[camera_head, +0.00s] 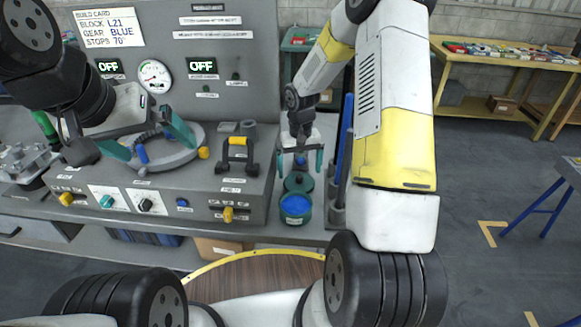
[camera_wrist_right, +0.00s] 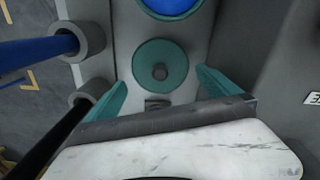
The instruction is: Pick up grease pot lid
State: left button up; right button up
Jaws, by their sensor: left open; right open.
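The grease pot lid is a green disc with a dark knob (camera_wrist_right: 160,62); it lies on the grey bench surface beside the pot, and in the head view it shows just behind the pot (camera_head: 299,184). The open grease pot (camera_head: 295,208) is green with blue grease inside; its edge shows at the top of the right wrist view (camera_wrist_right: 172,10). My right gripper (camera_head: 300,163) is open above the lid, its green fingers either side of the knob in the wrist view, apparently not touching. My left gripper (camera_head: 148,141) is open over a grey round fixture (camera_head: 165,155).
Upright holders with a blue rod (camera_wrist_right: 62,44) and a dark rod (camera_wrist_right: 88,95) stand close beside the lid. A dark handle with a yellow grip (camera_head: 238,142) stands left of the right gripper. A panel (camera_head: 180,50) rises behind the bench.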

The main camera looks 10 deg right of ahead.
aim_at(299, 176)
notch_tip(299, 176, down, 4)
jog(key=shift+s+r, duration=0.15)
jog(key=shift+r, duration=0.05)
jog(key=c, duration=1.1)
jog(key=shift+r, duration=0.15)
